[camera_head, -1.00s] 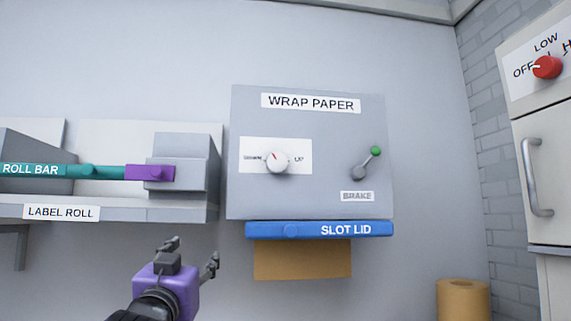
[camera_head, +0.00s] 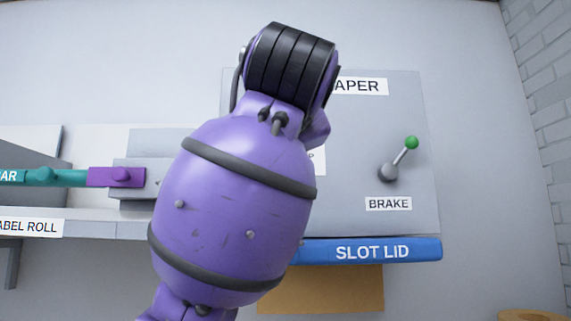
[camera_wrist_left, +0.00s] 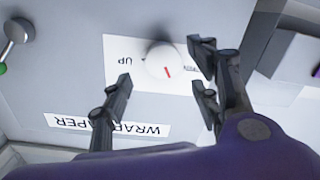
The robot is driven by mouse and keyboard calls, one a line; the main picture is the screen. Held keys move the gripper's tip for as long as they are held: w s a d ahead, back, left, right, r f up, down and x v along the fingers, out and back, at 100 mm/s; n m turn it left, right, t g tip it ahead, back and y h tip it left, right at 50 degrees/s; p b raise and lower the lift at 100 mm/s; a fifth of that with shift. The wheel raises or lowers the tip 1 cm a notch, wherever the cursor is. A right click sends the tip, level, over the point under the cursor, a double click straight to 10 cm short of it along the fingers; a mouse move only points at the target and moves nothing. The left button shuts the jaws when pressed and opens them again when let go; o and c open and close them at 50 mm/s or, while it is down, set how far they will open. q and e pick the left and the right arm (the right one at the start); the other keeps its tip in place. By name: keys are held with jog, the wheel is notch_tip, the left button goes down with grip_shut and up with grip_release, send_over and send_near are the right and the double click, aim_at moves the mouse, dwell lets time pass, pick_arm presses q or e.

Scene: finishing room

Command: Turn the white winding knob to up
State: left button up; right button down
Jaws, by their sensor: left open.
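The white winding knob (camera_wrist_left: 163,60) shows in the left wrist view, upside down, on a white plate (camera_wrist_left: 118,84) marked UP. Its red pointer mark is turned away from UP, slanting toward the plate's WRAP PAPER side. My left gripper (camera_wrist_left: 163,74) is open, with one finger on the UP side of the knob and the others on the opposite side. I cannot tell whether any finger touches it. In the head view my left arm covers the knob, and the gripper itself is hidden. My right gripper is in neither view.
The knob sits on a grey wrap paper box (camera_head: 360,190). The box bears a brake lever (camera_head: 400,158) with a green tip, and a blue slot lid (camera_head: 370,250) runs below. A label roll shelf (camera_head: 90,228) with a purple-ended teal bar (camera_head: 65,177) is at left.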

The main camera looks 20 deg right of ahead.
pick_arm(q)
jog(key=x, duration=0.6)
jog(key=shift+a+r, duration=0.2)
jog(key=shift+r, duration=0.2)
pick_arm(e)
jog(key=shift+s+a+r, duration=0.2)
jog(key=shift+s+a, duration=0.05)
pick_arm(q)
jog(key=shift+w+d, duration=0.1)
jog(key=shift+w, duration=0.05)
jog(key=c, duration=1.1)
jog(key=shift+c, duration=0.2)
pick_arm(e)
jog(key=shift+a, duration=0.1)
